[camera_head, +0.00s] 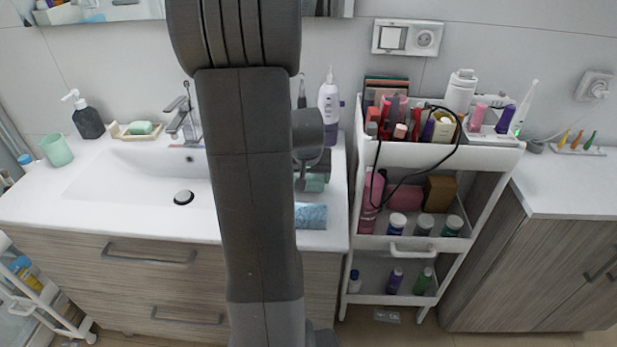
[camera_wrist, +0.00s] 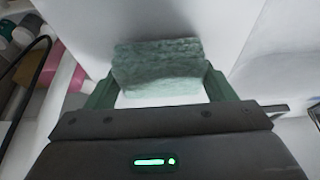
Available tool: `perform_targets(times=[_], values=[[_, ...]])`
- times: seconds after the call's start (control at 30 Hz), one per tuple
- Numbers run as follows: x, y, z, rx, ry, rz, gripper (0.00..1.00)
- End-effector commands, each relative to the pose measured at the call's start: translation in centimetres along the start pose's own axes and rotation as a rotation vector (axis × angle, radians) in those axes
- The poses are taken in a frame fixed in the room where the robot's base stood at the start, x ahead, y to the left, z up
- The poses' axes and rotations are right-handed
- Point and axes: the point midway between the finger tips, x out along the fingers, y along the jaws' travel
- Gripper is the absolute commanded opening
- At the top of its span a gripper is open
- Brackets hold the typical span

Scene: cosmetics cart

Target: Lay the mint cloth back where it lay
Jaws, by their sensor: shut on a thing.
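The mint cloth (camera_wrist: 157,66) is a rolled or folded textured bundle between the fingertips of my gripper (camera_wrist: 158,88) in the wrist view. The gripper is shut on it, with one green finger at each end. In the head view my gripper (camera_head: 313,168) is over the right end of the white washstand counter (camera_head: 336,200), with the mint cloth (camera_head: 316,184) partly hidden by the fingers and arm. I cannot tell whether the cloth touches the counter.
A white spray bottle (camera_head: 329,105) stands behind. The loaded cart (camera_head: 425,154) with a hanging black cable is close on the right. The basin (camera_head: 140,180) is to the left.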

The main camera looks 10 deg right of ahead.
Motion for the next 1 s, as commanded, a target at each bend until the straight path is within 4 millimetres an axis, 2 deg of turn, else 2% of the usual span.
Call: perform_targets(times=[0.1, 0.43, 0.47, 0.57, 0.83, 1.0], values=[[0.7, 0.0, 0.3, 0.0, 0.001, 0.0, 0.59], [1.1, 0.0, 0.4, 0.0, 0.002, 0.0, 0.59], [0.9, 0.0, 0.4, 0.0, 0.002, 0.0, 0.81], [0.9, 0.0, 0.3, 0.0, 0.001, 0.0, 0.99], [0.8, 0.0, 0.3, 0.0, 0.001, 0.0, 0.99], [0.0, 0.0, 0.1, 0.0, 0.004, 0.0, 0.99]])
